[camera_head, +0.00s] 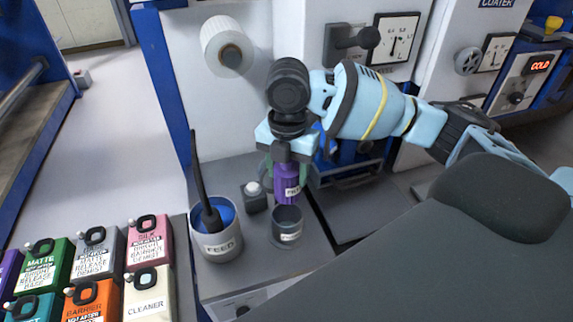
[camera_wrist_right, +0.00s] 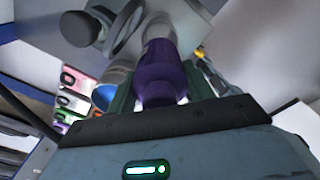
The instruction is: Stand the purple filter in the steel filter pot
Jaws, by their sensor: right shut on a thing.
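The purple filter (camera_head: 287,184) is upright in my right gripper (camera_head: 285,160), just above and slightly behind the steel filter pot (camera_head: 287,226) in the head view. Its lower end overlaps the pot's far rim in the picture; I cannot tell whether it touches. The right gripper is shut on the filter's upper part. In the right wrist view the purple filter (camera_wrist_right: 160,72) stands out between the fingers. The pot is a small grey cylinder with a label, standing on the grey ledge. My left gripper is not in view.
A FEED pot (camera_head: 217,240) with a dark-handled tool stands left of the filter pot. A small block with a white knob (camera_head: 254,196) sits behind them. Several labelled cans (camera_head: 150,290) stand at lower left. A white roll (camera_head: 228,48) juts from the wall.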

